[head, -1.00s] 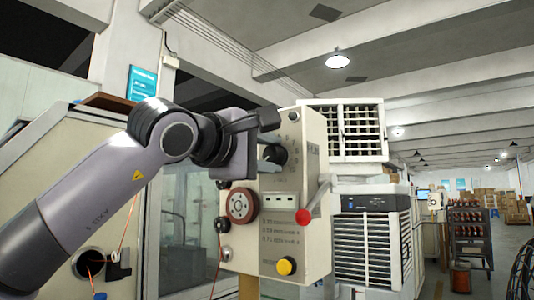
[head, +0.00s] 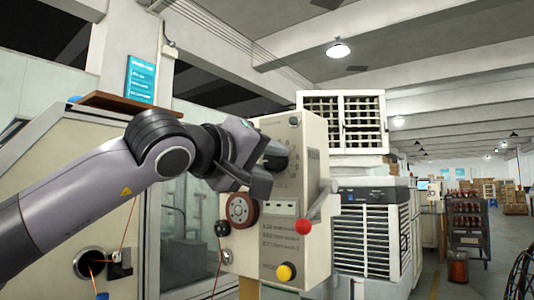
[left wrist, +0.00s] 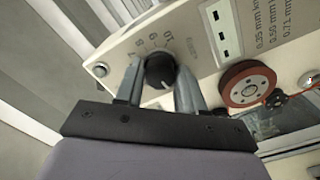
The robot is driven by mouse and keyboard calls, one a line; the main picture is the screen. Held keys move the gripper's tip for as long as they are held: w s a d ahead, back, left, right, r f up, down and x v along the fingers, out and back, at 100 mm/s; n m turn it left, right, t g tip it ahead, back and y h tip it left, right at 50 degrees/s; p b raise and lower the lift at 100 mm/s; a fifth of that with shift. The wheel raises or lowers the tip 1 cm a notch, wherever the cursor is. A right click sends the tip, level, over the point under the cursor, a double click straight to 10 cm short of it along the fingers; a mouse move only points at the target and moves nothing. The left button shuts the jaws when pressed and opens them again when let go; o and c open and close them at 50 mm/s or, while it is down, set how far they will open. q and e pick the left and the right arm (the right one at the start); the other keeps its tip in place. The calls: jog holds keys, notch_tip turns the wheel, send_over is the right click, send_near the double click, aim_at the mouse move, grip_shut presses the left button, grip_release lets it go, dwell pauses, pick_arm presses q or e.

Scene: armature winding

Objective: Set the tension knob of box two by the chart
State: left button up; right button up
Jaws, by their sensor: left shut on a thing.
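The cream control box (head: 314,180) stands ahead of me; I see no box number that I can read. Its black tension knob (left wrist: 160,70) sits on a numbered dial, with 10 legible in the left wrist view. My left gripper (left wrist: 159,72) has one finger on each side of the knob and is shut on it. In the head view the gripper (head: 268,168) covers part of the knob. The chart lines printed on the box (left wrist: 282,32) list 0.35, 0.50 and 0.71 mm. My right gripper is out of view.
The box also carries a red-rimmed wheel (head: 241,208), a red-ball lever (head: 304,227) and a yellow button (head: 285,272). An orange wire (head: 130,222) runs at the left. A teal sign (head: 141,79) and a white cooler unit (head: 372,240) stand behind.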

pick_arm(q)
jog(key=shift+m+p, duration=0.35)
jog(key=shift+m, duration=0.85)
jog(key=o, duration=1)
jog(key=shift+o, duration=0.2)
jog(key=shift+a, duration=0.1)
